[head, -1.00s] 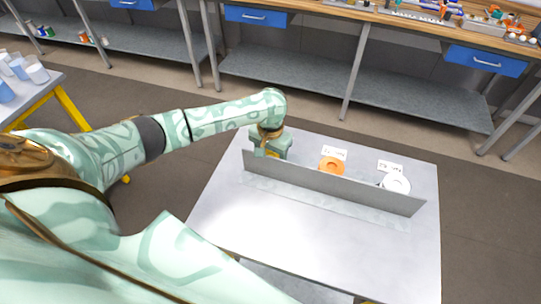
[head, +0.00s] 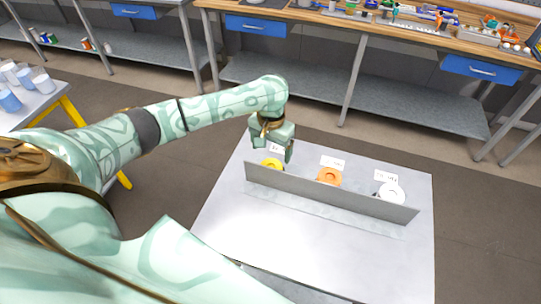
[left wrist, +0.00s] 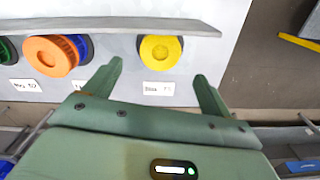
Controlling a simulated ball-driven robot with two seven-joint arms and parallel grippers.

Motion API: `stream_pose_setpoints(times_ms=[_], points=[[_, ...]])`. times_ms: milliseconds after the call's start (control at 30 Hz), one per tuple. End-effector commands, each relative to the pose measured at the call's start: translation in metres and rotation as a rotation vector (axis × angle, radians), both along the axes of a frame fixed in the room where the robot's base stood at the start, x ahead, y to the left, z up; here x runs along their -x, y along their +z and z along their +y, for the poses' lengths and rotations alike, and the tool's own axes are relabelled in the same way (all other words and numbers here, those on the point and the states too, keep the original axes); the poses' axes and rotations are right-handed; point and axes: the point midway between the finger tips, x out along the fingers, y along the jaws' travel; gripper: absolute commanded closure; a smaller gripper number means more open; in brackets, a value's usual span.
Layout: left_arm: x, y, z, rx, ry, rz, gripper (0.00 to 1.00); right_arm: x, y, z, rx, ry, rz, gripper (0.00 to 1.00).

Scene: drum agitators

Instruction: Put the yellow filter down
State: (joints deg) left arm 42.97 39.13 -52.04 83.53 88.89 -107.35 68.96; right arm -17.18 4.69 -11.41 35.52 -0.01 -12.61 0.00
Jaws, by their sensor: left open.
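The yellow filter (head: 271,163) sits on the grey table (head: 300,238) at its back left, behind the upright grey divider (head: 330,193). In the left wrist view the yellow filter (left wrist: 161,50) lies between the divider and a white label card (left wrist: 158,88). My left gripper (head: 290,155) is above and just behind the yellow filter in the head view. My right gripper is not in any view.
An orange filter (head: 329,177) and a white filter (head: 391,193) stand in the same row to the right, each with a label card behind. The table in front of the divider is clear. A side table with cups (head: 12,95) is at the left.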

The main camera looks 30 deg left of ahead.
Motion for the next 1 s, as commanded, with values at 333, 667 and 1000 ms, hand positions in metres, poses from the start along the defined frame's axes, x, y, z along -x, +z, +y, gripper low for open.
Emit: stream_pose_setpoints(times_ms=[333,667,1000], points=[[0.0,0.037,0.0,0.0,-0.001,0.001,0.17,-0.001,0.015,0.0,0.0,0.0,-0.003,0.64],[0.0,0.036,0.0,0.0,-0.001,0.002,0.17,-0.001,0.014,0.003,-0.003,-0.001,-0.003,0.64],[0.0,0.036,0.0,0.0,-0.001,0.001,0.17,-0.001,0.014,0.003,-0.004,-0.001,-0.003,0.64]])
